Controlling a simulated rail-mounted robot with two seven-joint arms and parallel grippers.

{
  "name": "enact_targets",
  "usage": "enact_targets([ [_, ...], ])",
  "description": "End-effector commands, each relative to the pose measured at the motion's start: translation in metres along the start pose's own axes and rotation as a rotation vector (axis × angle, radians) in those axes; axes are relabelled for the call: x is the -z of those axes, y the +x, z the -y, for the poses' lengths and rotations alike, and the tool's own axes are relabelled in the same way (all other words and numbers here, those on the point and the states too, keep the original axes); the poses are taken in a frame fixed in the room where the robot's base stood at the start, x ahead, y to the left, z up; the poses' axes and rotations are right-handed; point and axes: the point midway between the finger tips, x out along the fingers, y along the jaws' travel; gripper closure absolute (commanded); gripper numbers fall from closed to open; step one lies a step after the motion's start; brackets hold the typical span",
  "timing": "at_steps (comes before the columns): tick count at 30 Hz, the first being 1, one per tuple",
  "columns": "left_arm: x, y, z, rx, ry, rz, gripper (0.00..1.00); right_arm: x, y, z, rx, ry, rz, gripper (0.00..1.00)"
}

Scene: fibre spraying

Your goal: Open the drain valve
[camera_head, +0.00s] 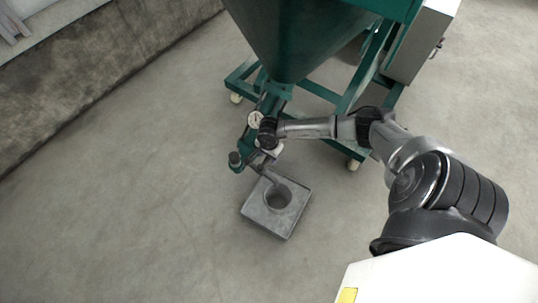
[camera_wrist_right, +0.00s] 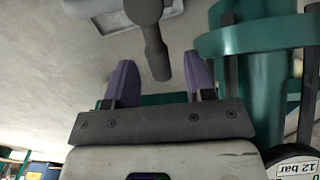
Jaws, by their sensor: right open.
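The drain valve's grey lever (camera_wrist_right: 157,50) hangs between the two purple fingers of my right gripper (camera_wrist_right: 158,62) in the right wrist view. Gaps show on both sides of the lever, so the gripper is open around its end and not clamped. In the head view my right gripper (camera_head: 268,154) is at the green outlet pipe under the hopper, just above the square grey tray. The valve body is mostly hidden there by my wrist. My left gripper is in neither view.
A pressure gauge (camera_head: 256,119) sits close beside my wrist. The green hopper (camera_head: 290,40) and wheeled frame (camera_head: 322,92) stand behind. The floor to the left is clear.

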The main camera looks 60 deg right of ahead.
Motion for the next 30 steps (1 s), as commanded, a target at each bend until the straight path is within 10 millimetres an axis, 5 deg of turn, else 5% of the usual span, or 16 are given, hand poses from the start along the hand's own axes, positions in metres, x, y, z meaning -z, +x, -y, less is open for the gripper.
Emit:
enact_targets([
  [4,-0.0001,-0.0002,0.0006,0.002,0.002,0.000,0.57,0.0000,-0.0002,0.0000,0.000,0.000,0.000,0.51],
  [19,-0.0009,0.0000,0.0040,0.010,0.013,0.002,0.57,0.0001,-0.0003,0.0000,0.000,0.000,0.000,0.99],
  [30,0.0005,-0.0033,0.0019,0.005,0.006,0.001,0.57,0.0027,-0.0017,-0.0027,-0.001,0.013,-0.001,1.00],
])
